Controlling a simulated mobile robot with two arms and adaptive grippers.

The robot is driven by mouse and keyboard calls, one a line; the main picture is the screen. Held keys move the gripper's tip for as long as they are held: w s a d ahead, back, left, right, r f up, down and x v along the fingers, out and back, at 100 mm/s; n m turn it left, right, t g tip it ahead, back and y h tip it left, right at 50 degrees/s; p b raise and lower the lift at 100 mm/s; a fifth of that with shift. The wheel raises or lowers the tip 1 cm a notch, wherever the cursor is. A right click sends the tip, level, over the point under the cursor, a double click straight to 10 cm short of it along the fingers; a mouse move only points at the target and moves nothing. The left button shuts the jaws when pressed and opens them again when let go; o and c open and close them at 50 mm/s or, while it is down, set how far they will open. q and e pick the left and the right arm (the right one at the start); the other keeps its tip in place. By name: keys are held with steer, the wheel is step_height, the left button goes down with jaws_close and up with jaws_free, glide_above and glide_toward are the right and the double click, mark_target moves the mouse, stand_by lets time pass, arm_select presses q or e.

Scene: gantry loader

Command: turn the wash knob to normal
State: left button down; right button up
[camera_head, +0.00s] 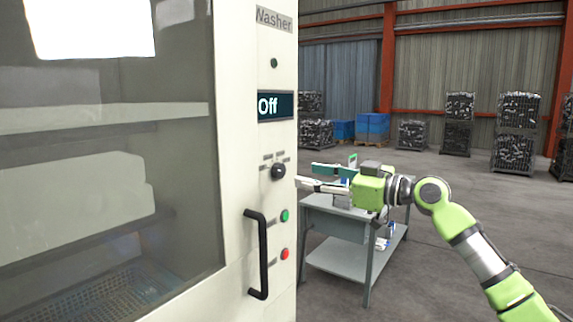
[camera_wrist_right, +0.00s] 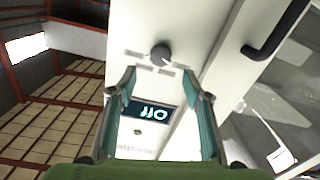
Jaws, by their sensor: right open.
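The washer (camera_head: 240,190) stands at the left, with its dark wash knob (camera_head: 278,171) on the narrow front panel below a display (camera_head: 275,106) that reads "Off". Small position labels surround the knob; their text is too small to read. My right gripper (camera_head: 305,177) is open, just right of the knob and apart from it. In the right wrist view, the knob (camera_wrist_right: 160,53) lies beyond and roughly between the open fingertips (camera_wrist_right: 163,84), with nothing held. The display (camera_wrist_right: 150,115) appears upside down between the fingers. My left gripper is out of view.
A black door handle (camera_head: 257,255) stands out below the knob, beside a green button (camera_head: 285,216) and a red button (camera_head: 285,254). A grey table (camera_head: 340,262) with small items is behind my right arm. Wire crates (camera_head: 518,125) and blue bins (camera_head: 372,127) line the far wall.

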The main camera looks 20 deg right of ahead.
mark_target(282, 171)
steer(key=p+x, duration=0.2)
steer(key=x, duration=0.5)
steer(key=shift+w+a+r, duration=0.1)
steer(key=shift+w, duration=0.05)
steer(key=shift+w+a+p, duration=0.25)
steer(key=shift+p, duration=0.05)
steer(key=c, duration=1.1)
